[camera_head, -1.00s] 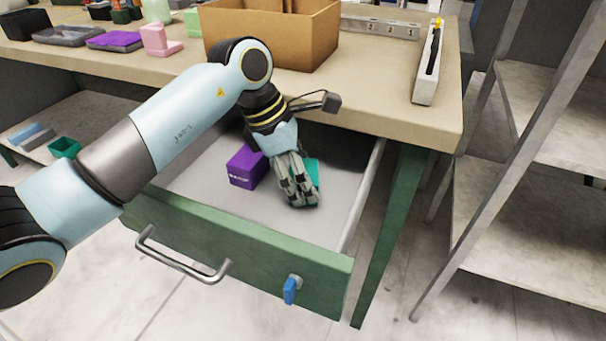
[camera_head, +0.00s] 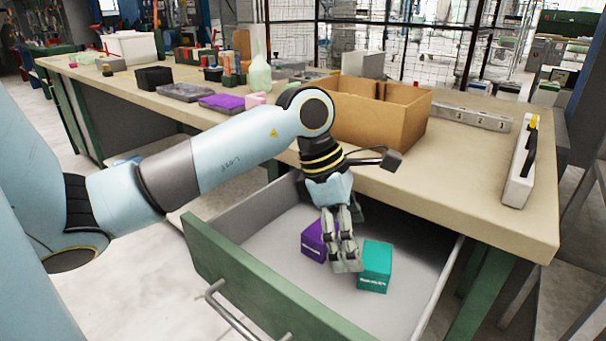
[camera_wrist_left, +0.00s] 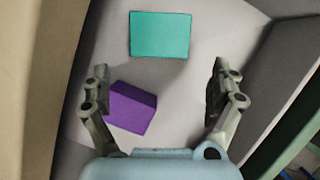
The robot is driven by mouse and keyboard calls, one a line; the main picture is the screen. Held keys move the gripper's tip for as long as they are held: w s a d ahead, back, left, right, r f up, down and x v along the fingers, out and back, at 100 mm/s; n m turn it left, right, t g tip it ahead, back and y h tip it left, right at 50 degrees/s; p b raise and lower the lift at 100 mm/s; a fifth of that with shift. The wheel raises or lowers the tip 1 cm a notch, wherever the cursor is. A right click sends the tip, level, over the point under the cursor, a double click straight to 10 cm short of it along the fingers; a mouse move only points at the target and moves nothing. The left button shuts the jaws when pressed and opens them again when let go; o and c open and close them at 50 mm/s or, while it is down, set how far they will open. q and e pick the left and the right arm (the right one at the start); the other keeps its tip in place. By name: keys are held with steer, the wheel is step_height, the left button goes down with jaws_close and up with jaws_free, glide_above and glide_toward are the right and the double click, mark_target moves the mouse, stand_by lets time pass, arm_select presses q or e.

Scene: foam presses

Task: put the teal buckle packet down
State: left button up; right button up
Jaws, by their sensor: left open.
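The teal buckle packet (camera_head: 375,267) is a small teal box with white lettering, resting on the floor of the open drawer (camera_head: 275,238). It also shows in the left wrist view (camera_wrist_left: 160,35), beyond the fingertips and apart from them. A purple box (camera_head: 314,240) lies left of it in the drawer, partly hidden by my left gripper in the head view; it also shows between the fingers in the left wrist view (camera_wrist_left: 132,107). My left gripper (camera_head: 346,268) is open and empty, over the drawer between the two boxes. My right gripper is not in view.
The drawer's green front (camera_head: 265,290) with a metal handle stands pulled out below the workbench. On the bench are a cardboard box (camera_head: 375,118), a numbered metal strip (camera_head: 470,116) and a white holder (camera_head: 519,165) at the right. Drawer floor to the right is clear.

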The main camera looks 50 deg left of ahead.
arm_select(q)
steer(key=s+a, duration=0.1)
steer(key=a, duration=0.1)
steer(key=s+a, duration=0.2)
steer(key=a, duration=0.1)
steer(key=s+a+p, duration=0.1)
steer(key=s+a, duration=0.1)
steer(key=shift+s+a, duration=0.25)
steer(key=shift+a, duration=0.1)
